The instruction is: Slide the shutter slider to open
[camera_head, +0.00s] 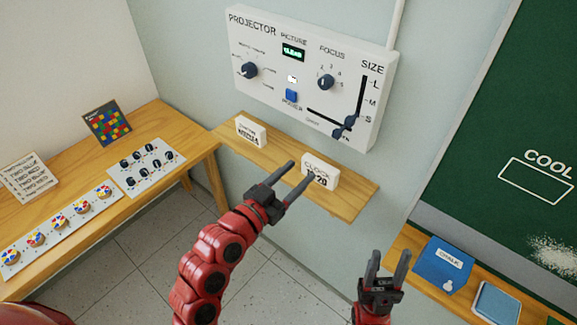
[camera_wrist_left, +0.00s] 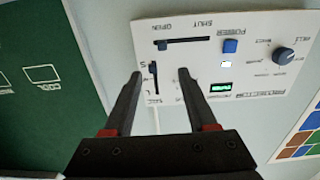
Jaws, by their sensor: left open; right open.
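The white projector panel (camera_head: 275,75) hangs on the wall in the head view. Its shutter slider's dark knob (camera_head: 337,133) is at the right end of the sloping slot. In the left wrist view, where the panel is upside down, this knob (camera_wrist_left: 161,45) is at the slot's left end, by a label that seems to read OPEN. My left gripper (camera_head: 301,170) is open and empty, below the panel and apart from it; its fingers (camera_wrist_left: 160,72) point at the panel. My right gripper (camera_head: 389,253) is open and empty at lower right.
The size slider knob (camera_head: 351,121) sits close to the shutter knob. A wooden shelf (camera_head: 345,205) with a clock card (camera_head: 320,171) and another card (camera_head: 251,131) is below the panel. A wooden table (camera_head: 190,125) is at left, a chalkboard (camera_head: 520,110) at right.

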